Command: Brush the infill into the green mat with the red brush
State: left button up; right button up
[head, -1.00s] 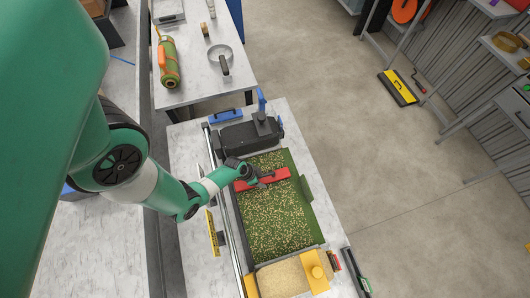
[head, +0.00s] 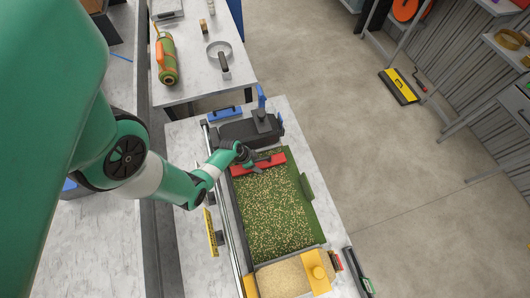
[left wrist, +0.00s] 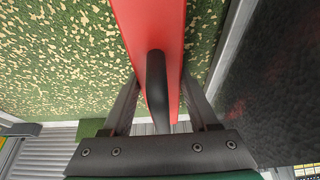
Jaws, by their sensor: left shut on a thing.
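The green mat (head: 275,215) lies on the workbench, with pale infill grains (head: 268,200) scattered over most of it. The red brush (head: 258,164) lies across the mat's far end, next to the black box. My left gripper (head: 246,158) is shut on the brush's dark handle. In the left wrist view, the red brush (left wrist: 150,25) runs away from me, and its black handle (left wrist: 157,85) sits between my gripper's fingers (left wrist: 158,112). The brush's bristles are hidden. My right gripper is not in view.
A black box (head: 240,132) with a blue-handled tool (head: 262,105) stands beyond the mat. A tan infill bin (head: 282,278) with yellow parts is at the near end. A rail (head: 228,235) runs along the left. A green roll (head: 166,62) lies on the back table.

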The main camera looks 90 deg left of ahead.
pick_arm(q)
notch_tip(320, 180, up, 7)
jog(key=p, duration=0.7)
jog(key=shift+r, duration=0.1)
